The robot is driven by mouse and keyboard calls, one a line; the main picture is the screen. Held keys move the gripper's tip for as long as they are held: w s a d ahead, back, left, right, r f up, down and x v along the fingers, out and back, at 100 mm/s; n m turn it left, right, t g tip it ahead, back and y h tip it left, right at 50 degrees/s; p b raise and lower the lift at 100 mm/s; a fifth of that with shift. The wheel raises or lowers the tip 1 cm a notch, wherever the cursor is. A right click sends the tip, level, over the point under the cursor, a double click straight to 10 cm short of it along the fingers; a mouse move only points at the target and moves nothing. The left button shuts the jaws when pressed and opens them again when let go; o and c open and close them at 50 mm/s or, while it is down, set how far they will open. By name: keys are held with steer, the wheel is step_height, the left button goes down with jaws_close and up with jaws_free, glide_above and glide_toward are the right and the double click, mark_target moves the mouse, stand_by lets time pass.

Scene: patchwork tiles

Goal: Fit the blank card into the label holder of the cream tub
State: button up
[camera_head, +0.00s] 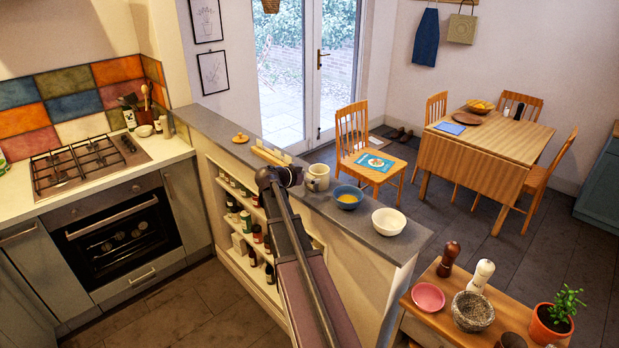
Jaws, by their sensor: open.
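A small cream tub (318,177) stands on the grey top of the half-height wall, just right of my gripper. A darker patch shows on its side, but the label holder is too small to make out. My gripper (294,176) is at the end of my arm, over the wall top and close to the tub's left side. It is open; I cannot tell whether it touches anything. A low wooden piece with pale upright parts (270,153) lies behind my gripper. I cannot tell whether the blank card is among them.
Shelves of bottles (246,221) are set into the wall below. A wooden side table (418,289) stands front right.

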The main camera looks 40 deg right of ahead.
steer(key=shift+r, duration=0.15)
step_height(320, 180, up, 10)
steer(key=p, duration=1)
steer(key=shift+f, duration=0.2)
stand_by(1.2)
steer(key=s+a+f+n+y+b, duration=0.3)
steer(key=a+f, duration=0.4)
steer(key=a, duration=0.7)
steer(key=s+a+f+n+y+b, duration=0.3)
steer(key=s+a+f+n+y, duration=0.3)
steer(key=a, duration=0.8)
steer(key=s+a+f+n+g+y+b, duration=0.1)
steer(key=s+a+f+n+y+b, duration=0.2)
steer(key=s+a+f+n, duration=0.5)
steer(key=shift+a+y+b, duration=0.35)
steer(key=shift+a+y, duration=0.45)
steer(key=shift+a, duration=2.65)
